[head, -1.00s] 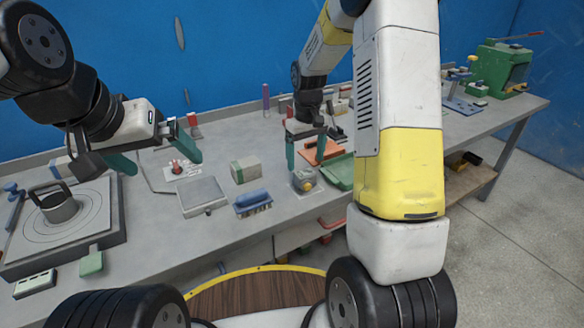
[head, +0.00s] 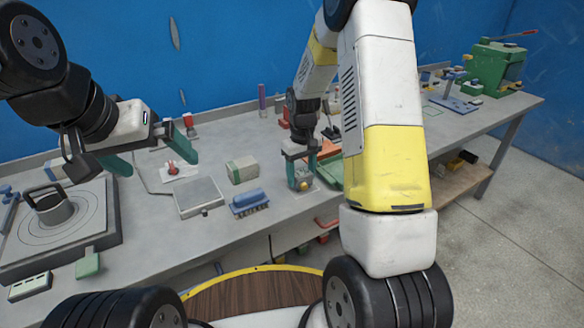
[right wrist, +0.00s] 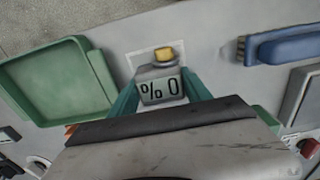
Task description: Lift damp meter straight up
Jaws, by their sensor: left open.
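The damp meter (head: 302,183) is a small grey device with a yellow cap, low at the bench top in the head view. In the right wrist view the damp meter (right wrist: 160,88) shows a display reading "% 0". My right gripper (head: 302,178) is over it, with one green finger against each side. The right gripper's fingertips (right wrist: 160,82) look closed on its body. A pale square (right wrist: 140,57) shows beneath it; any gap below is too small to tell. My left gripper (head: 158,155) is open and empty above the bench at the left.
A green tray (right wrist: 60,82) lies close beside the meter.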

